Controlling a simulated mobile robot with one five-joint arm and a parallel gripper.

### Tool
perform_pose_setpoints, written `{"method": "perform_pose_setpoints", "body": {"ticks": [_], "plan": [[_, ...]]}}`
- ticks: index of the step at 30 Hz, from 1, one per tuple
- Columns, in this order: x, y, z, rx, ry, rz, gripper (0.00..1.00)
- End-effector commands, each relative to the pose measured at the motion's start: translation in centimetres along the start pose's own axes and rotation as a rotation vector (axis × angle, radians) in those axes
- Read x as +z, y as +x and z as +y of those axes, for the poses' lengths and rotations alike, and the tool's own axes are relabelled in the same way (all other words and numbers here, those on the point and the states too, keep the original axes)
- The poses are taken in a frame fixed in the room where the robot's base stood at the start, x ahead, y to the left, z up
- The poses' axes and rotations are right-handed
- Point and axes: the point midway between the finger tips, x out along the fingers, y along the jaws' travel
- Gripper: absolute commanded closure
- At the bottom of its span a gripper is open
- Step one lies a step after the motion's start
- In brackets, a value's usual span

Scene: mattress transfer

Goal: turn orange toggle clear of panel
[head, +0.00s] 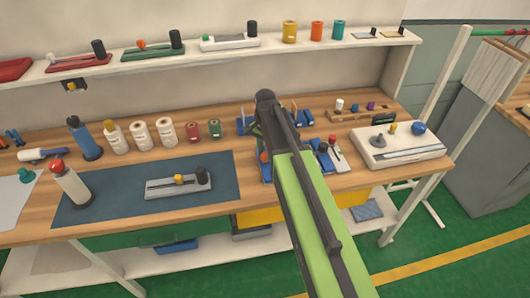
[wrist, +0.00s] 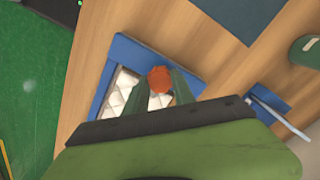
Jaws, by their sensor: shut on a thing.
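In the wrist view, the orange toggle (wrist: 160,78) shows as a rounded orange-red piece between the tips of my gripper (wrist: 161,86). The two green fingers are shut on its sides. Beneath it is a blue-framed panel (wrist: 145,52) with a white quilted inside, partly covered by the fingers and the gripper body. In the head view, my arm hides the gripper and most of this spot.
In the head view, a blue mat (head: 110,200) bears a grey fixture (head: 165,187) left of my arm. A white box (head: 400,150) stands at the right. Bottles and spools line the bench's back left. In the wrist view, another blue-edged item (wrist: 268,97) lies right.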

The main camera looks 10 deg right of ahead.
Motion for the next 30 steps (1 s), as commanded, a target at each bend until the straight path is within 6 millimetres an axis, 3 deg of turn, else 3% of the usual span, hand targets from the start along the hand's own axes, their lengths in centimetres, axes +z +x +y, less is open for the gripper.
{"method": "perform_pose_setpoints", "body": {"ticks": [30], "plan": [[0.07, 0.03, 0.08, 0.001, -0.953, -0.001, 1.00]]}}
